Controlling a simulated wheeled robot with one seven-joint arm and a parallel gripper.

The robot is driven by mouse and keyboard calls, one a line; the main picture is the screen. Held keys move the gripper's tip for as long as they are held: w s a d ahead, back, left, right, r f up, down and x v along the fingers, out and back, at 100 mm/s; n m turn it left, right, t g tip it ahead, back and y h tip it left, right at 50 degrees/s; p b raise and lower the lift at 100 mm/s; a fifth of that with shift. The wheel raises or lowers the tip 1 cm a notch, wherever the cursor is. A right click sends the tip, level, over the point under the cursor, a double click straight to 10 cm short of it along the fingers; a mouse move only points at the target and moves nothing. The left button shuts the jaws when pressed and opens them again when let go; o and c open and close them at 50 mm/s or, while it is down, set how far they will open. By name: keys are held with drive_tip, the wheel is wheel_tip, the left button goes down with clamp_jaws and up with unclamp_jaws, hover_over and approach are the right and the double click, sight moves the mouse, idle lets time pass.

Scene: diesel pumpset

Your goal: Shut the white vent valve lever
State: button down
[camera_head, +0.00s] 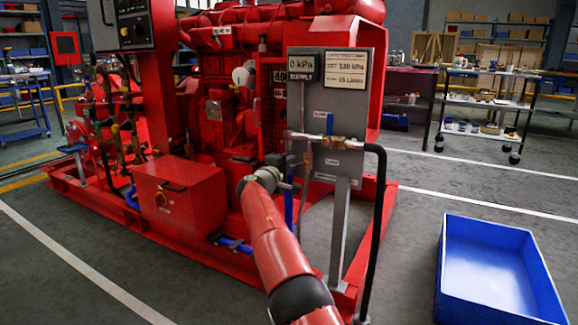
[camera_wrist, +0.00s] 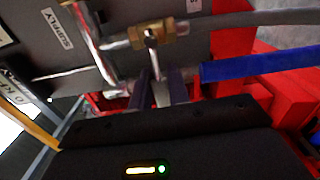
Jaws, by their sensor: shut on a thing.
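A grey panel (camera_head: 345,75) on the red pumpset carries a horizontal pipe with a brass valve (camera_head: 337,142). A short blue lever (camera_head: 330,123) stands upright above that pipe. My gripper (camera_head: 291,172) is at the lower left of the panel, beside the pipework. In the wrist view a pale whitish lever (camera_wrist: 152,45) runs from a brass fitting (camera_wrist: 153,34) down between the fingers of my gripper (camera_wrist: 161,88). The fingers are closed on it. The lever's lower end is partly hidden between the fingers, and it cannot be made out in the head view.
A blue pipe or bar (camera_wrist: 255,65) lies right of the fingers in the wrist view. A black hose (camera_head: 375,230) hangs from the panel's right side. A red box (camera_head: 178,198) stands left of my arm. A blue bin (camera_head: 497,268) is on the floor at right.

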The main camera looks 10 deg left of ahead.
drive_tip(key=c, duration=1.3)
unclamp_jaws()
drive_tip(key=shift+b+v, duration=0.75)
drive_tip(key=shift+v, duration=3.1)
